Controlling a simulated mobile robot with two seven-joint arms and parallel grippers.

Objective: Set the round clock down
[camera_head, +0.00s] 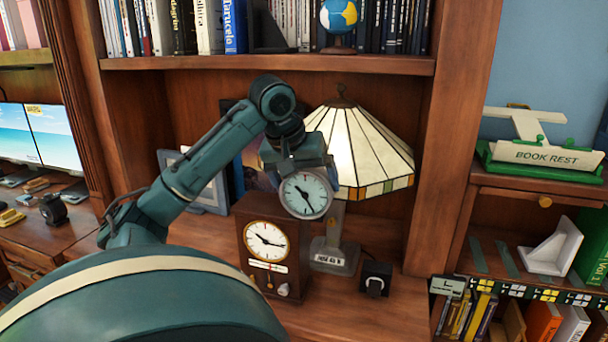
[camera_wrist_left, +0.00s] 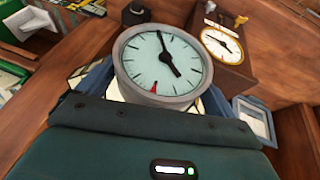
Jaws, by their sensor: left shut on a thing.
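The round clock (camera_head: 306,193) has a grey rim and a pale face with dark hands and a red mark. My left gripper (camera_head: 304,165) is shut on it and holds it up in front of the lamp, face toward the head camera. In the left wrist view the round clock (camera_wrist_left: 162,62) fills the upper middle, between the blue-grey fingers. The clock overlaps the upper right of a wooden mantel clock (camera_head: 241,235) in the head view; its bottom looks clear of the shelf surface. My right gripper is not in view.
A stained-glass lamp (camera_head: 366,150) stands behind the held clock. A small black box (camera_head: 376,277) sits right of the lamp base. A picture frame (camera_head: 205,192) leans at left. Bare wooden surface (camera_head: 340,308) lies in front. A bookcase upright (camera_head: 440,150) stands at right.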

